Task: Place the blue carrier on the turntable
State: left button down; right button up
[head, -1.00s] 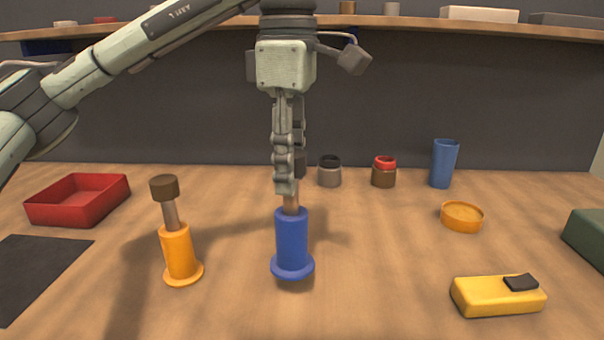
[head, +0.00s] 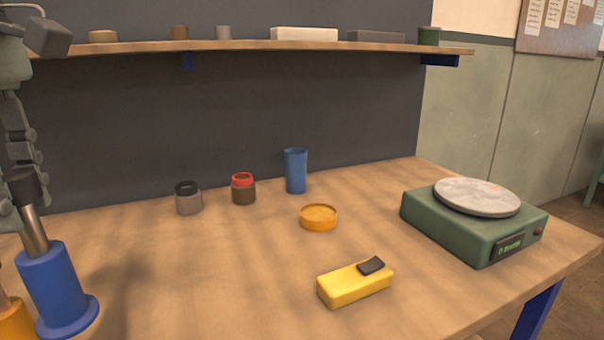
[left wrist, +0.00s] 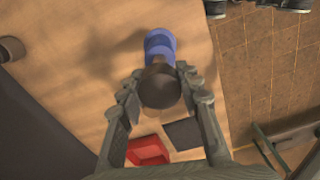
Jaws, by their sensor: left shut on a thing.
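The blue carrier (head: 55,288) is at the lower left of the head view, a blue flanged cylinder with a metal rod and dark knob on top. My left gripper (head: 14,185) is at the left edge of that view, shut on the knob from above. In the left wrist view the dark knob lies between the fingertips (left wrist: 160,90), with the blue body (left wrist: 160,43) beyond it. I cannot tell whether the flange touches the table. The turntable (head: 477,197) is a pale round plate on a green box at the right, empty on top. My right gripper is not in view.
Between carrier and turntable are a yellow box with a black top piece (head: 352,285) and a shallow orange dish (head: 319,218). Behind stand a grey jar (head: 188,200), a red-topped jar (head: 243,190) and a blue cup (head: 295,172). An orange carrier (head: 15,322) is partly visible at lower left.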

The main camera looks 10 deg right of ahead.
aim_at(477, 193)
jog(key=l, duration=1.45)
jog(key=i+l, duration=0.15)
jog(key=l, duration=1.25)
jog(key=i+l, duration=0.3)
jog(key=i, duration=0.2)
